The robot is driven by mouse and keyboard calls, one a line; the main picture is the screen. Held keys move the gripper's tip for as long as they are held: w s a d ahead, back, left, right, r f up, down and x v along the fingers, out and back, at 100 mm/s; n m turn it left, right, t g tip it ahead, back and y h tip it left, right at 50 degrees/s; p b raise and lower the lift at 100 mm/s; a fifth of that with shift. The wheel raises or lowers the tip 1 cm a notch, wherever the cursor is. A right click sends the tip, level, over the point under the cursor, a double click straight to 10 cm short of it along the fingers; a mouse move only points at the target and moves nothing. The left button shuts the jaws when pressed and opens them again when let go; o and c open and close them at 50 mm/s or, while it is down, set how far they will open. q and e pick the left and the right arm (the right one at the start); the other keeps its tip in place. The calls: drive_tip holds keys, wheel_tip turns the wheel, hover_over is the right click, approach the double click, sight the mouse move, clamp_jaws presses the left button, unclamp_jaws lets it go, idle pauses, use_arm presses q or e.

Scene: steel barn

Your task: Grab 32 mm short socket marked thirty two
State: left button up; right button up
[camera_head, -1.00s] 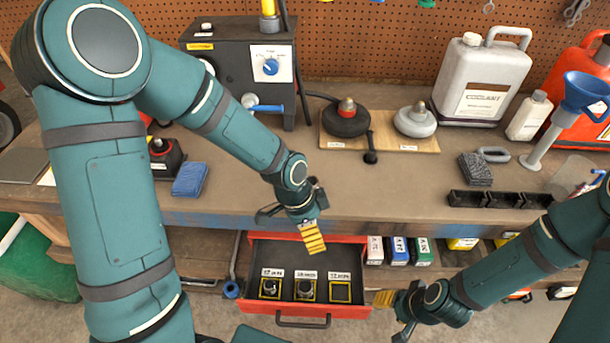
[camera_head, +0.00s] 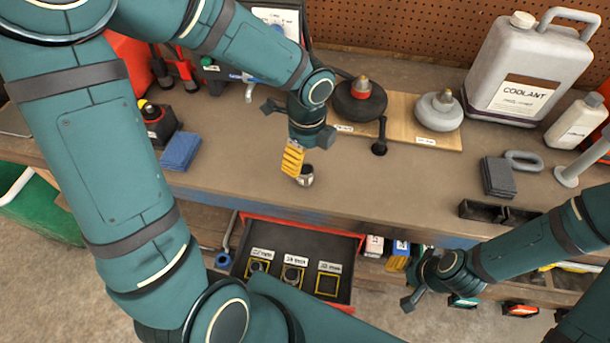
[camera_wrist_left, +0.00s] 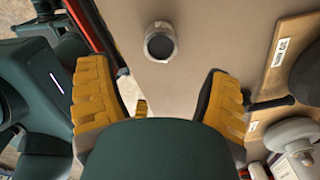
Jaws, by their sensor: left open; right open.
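A short metal socket (camera_head: 306,176) stands on the bench top near its front edge. It also shows in the left wrist view (camera_wrist_left: 160,42), with its dark round opening visible; no marking is readable. My left gripper (camera_head: 292,160) is open above the bench, its yellow fingers just beside the socket in the head view and partly covering it. In the left wrist view the socket lies ahead of the gap between the open fingers (camera_wrist_left: 160,90). My right gripper (camera_head: 410,280) is open and empty, right of the drawer.
The open red drawer (camera_head: 300,237) has three labelled, yellow-framed slots; the left and middle ones hold sockets and the right one is empty. A wooden board (camera_head: 405,110) with two round-based tools, a blue cloth (camera_head: 181,151) and a coolant jug (camera_head: 522,70) are on the bench.

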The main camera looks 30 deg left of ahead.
sight(305, 169)
use_arm(q)
drive_tip(key=f, duration=0.2)
drive_tip(key=f+b, duration=0.1)
drive_tip(key=f, duration=0.1)
drive_tip(key=f+b, duration=0.1)
drive_tip(key=f, duration=0.1)
drive_tip(key=shift+a+f, duration=0.2)
drive_tip(key=shift+a, duration=0.05)
drive_tip(key=shift+r, duration=0.1)
clamp_jaws()
